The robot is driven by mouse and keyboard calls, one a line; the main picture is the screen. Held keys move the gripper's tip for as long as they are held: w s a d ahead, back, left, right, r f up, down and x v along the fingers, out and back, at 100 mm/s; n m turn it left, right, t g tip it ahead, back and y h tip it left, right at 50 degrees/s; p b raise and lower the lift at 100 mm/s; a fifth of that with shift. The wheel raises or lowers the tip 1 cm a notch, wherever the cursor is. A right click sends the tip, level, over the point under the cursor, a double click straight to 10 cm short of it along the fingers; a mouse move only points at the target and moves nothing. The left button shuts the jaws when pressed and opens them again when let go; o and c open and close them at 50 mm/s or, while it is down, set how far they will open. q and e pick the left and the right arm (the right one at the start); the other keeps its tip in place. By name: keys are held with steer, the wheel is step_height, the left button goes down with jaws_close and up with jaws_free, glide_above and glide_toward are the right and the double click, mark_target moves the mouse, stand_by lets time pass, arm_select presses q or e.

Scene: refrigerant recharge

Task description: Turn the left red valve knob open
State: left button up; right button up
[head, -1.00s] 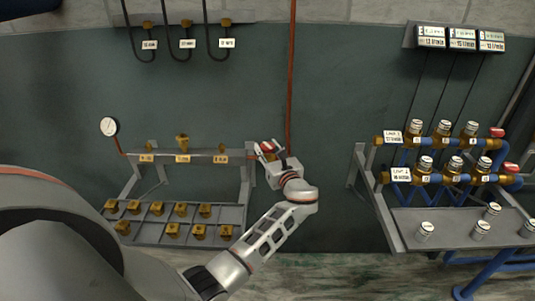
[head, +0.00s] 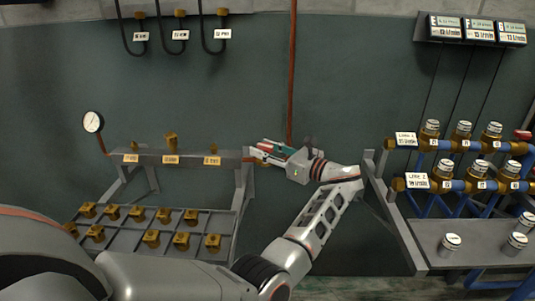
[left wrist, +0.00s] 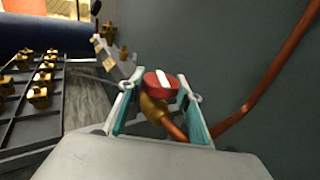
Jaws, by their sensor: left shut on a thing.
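The left red valve knob (left wrist: 161,84) shows in the left wrist view as a red disc with a white stripe, on a brass valve body (left wrist: 153,108) joined to a copper pipe (left wrist: 175,130). My left gripper (left wrist: 164,88) is shut on the knob, with one finger on each side of it. In the head view my left gripper (head: 262,152) reaches in from the right at the right end of the left rack's rail (head: 190,159). There the gripper mostly hides the knob. My right gripper is not in view.
A round gauge (head: 93,122) stands at the left rack, above a tray (head: 205,252) with several brass fittings. A second rack with blue pipes (head: 445,185) and a grey shelf (head: 425,237) stands at the right. A red pipe (head: 292,80) runs down the wall.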

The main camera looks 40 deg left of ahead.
mark_target(264, 145)
arm_select(q)
steer(key=shift+a, duration=0.1)
stand_by(0.3)
steer(key=o, duration=1.1)
steer(key=shift+r, duration=0.1)
step_height(264, 145, up, 10)
steer(key=shift+f, duration=0.1)
